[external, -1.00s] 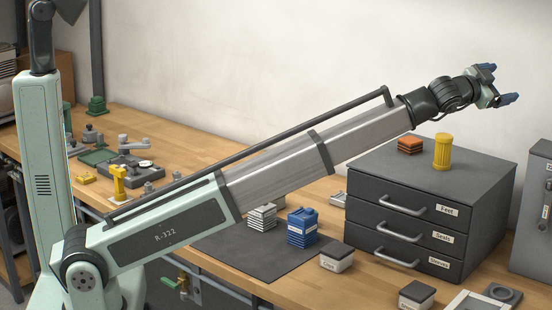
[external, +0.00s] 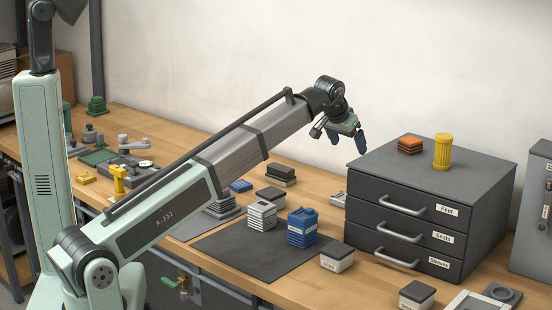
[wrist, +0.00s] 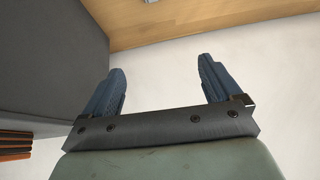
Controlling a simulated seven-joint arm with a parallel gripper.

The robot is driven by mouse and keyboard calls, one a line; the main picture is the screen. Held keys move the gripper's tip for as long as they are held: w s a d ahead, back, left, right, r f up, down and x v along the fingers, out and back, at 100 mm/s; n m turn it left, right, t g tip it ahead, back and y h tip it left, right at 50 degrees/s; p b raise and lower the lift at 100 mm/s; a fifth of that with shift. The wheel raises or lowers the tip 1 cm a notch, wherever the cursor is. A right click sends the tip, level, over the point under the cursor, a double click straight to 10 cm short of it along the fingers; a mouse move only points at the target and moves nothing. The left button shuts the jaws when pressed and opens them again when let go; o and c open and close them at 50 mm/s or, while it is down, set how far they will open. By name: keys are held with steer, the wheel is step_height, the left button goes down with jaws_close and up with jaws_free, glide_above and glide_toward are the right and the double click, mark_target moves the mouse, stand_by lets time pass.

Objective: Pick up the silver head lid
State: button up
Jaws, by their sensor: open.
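A silver finned block (external: 262,215) stands on the dark mat (external: 255,250), left of a blue finned block (external: 302,227). A lower grey finned piece (external: 223,208) sits behind my arm and is partly hidden by it. I cannot tell for sure which of these silver-grey pieces is the head lid. My gripper (external: 348,141) is open and empty, with its blue fingers pointing down, high above the bench and just left of the drawer cabinet. In the wrist view the open fingers (wrist: 162,68) have nothing between them, and no silver piece is clearly visible.
The drawer cabinet (external: 430,205) carries an orange finned block (external: 410,144) and a yellow cylinder (external: 442,151). A small labelled box (external: 337,258), dark-topped boxes (external: 280,175) and a flat blue piece (external: 240,185) lie near the mat. The mat's front is clear.

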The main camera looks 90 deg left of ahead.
steer(key=s+f+h, duration=0.1)
steer(key=s+f, duration=0.2)
glide_above(343, 197)
steer(key=s, duration=0.1)
steer(key=shift+g, duration=0.4)
steer(key=f, duration=0.7)
steer(key=shift+d+f, duration=0.35)
steer(key=shift+d, duration=0.05)
steer(key=shift+s+d+f+x, duration=0.1)
steer(key=shift+x, duration=0.85)
steer(key=shift+s+d+f+x, duration=0.1)
steer(key=shift+d+x, duration=0.05)
steer(key=shift+x, duration=0.75)
steer(key=shift+s+d+x, duration=0.1)
steer(key=shift+x, duration=0.85)
steer(key=c, duration=1.2)
steer(key=shift+r, duration=0.1)
steer(key=shift+c, duration=0.2)
